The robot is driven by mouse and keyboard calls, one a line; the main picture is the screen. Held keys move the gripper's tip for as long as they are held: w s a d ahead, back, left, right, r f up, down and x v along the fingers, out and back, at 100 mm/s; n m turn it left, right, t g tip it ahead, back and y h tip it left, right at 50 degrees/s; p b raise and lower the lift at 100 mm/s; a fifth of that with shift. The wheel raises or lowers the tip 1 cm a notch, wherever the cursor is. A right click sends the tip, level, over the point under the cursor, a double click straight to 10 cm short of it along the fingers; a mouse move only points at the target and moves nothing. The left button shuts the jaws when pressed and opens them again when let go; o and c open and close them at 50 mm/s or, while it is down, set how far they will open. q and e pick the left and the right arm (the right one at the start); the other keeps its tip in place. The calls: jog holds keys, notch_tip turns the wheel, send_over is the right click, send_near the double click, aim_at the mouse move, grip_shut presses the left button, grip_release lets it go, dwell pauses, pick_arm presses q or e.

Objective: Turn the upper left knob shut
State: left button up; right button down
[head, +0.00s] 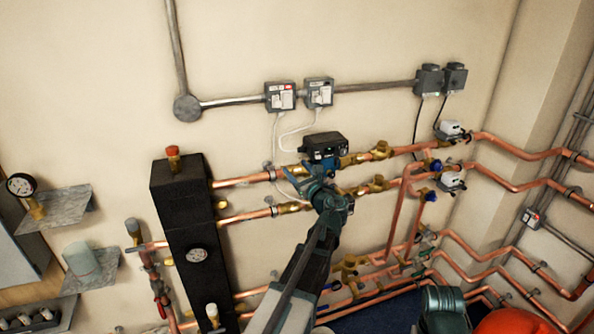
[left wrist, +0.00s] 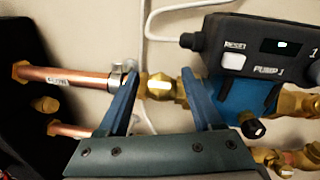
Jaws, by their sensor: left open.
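My left gripper (head: 316,178) reaches up to the upper copper pipes beside the pump. In the left wrist view its two blue fingers (left wrist: 159,88) are spread, with nothing gripped. A brass valve body (left wrist: 160,86) on the upper pipe shows between the fingers; I cannot tell whether they touch it. No knob shows clearly on this valve. A small black knob (left wrist: 253,128) sits right of the fingers, below the black pump box (left wrist: 262,45) marked PUMP 1. In the head view the pump box (head: 324,144) stands just above my gripper, which hides part of the fittings there.
A black block (head: 188,225) stands left of the gripper, with copper pipes running right from it. Blue knobs (head: 430,196) are on the pipes at right. White cables (head: 284,128) hang above the pump. An orange object (head: 518,322) is at bottom right.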

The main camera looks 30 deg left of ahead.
pick_arm(q)
grip_shut()
dwell(0.4)
